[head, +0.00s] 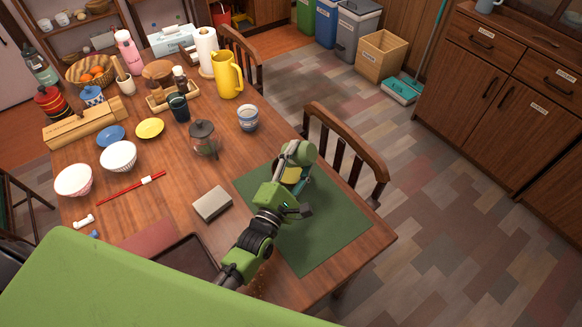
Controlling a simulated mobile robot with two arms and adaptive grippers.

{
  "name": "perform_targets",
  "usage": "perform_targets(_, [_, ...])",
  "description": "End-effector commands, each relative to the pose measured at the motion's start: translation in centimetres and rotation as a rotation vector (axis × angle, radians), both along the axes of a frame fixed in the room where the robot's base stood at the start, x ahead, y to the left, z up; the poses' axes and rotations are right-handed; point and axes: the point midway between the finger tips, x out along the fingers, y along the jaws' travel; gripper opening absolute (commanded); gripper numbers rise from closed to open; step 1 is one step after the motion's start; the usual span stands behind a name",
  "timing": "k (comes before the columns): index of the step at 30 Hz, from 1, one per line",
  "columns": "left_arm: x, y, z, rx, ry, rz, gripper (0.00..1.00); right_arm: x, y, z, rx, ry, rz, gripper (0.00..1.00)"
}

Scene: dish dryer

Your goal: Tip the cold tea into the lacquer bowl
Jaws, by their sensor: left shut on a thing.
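My left gripper (296,160) is over the green mat (325,228) at the right end of the table. It is shut on a small cup-like vessel (292,174) with pale yellow and teal parts, mostly hidden by the gripper. Whether there is tea in it cannot be seen, and neither can whether it touches the mat. No bowl that is clearly the lacquer one shows. A red and black lidded vessel (51,103) stands at the table's far left. My right gripper is not in view.
Two pale bowls, a left one (74,181) and a right one (118,157), stand at the left. A blue-white cup (248,119), a glass press (203,139) and a yellow jug (228,78) stand behind. A chair (345,150) borders the table.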

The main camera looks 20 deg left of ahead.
Motion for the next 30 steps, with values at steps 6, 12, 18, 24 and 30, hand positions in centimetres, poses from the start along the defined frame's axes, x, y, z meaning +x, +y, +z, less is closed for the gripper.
perform_targets(6, [0.06,0.12,0.19,-0.024,0.001,0.000,0.19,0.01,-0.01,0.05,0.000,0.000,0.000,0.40])
perform_targets(12, [0.08,0.23,0.22,-0.046,0.005,0.000,0.19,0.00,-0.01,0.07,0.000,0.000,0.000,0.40])
perform_targets(18, [0.09,0.33,0.26,-0.067,0.008,-0.001,0.19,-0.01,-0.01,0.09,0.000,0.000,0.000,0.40])
perform_targets(24, [0.11,0.44,0.29,-0.090,0.012,0.000,0.19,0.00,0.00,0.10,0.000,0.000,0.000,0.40])
perform_targets(30, [0.13,0.54,0.33,-0.111,0.015,-0.002,0.19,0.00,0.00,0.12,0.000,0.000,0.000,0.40])
